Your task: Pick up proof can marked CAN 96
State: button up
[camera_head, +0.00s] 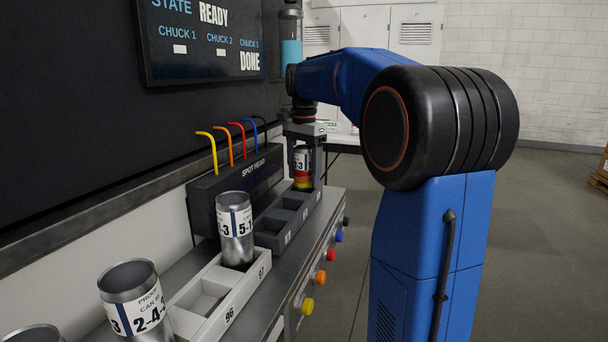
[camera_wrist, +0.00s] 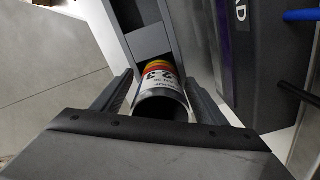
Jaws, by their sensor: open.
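A metal can (camera_head: 302,164) with a white label and red, orange and yellow bands stands upright at the far end of the dark grey chuck block (camera_head: 270,241). Its label reads partly "2-3"; the small print with its can number is too small to read surely. My gripper (camera_head: 304,148) is above it with the fingers pointing down. In the wrist view the can (camera_wrist: 160,78) stands with its open mouth between the two spread fingers of my gripper (camera_wrist: 160,97). Gaps show beside the can, and the gripper is open.
A white tray (camera_head: 196,290) with slots marked 96 and 97 lies nearer; the 96 slot looks empty. A can (camera_head: 235,228) stands at 97. Another can (camera_head: 135,297), marked "2-4-3", stands nearer left. The spot head (camera_head: 232,182) with coloured tubes backs the block. The screen (camera_head: 200,40) says READY, chuck 3 DONE.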

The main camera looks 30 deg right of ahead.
jog(key=c, duration=1.1)
jog(key=shift+c, duration=0.2)
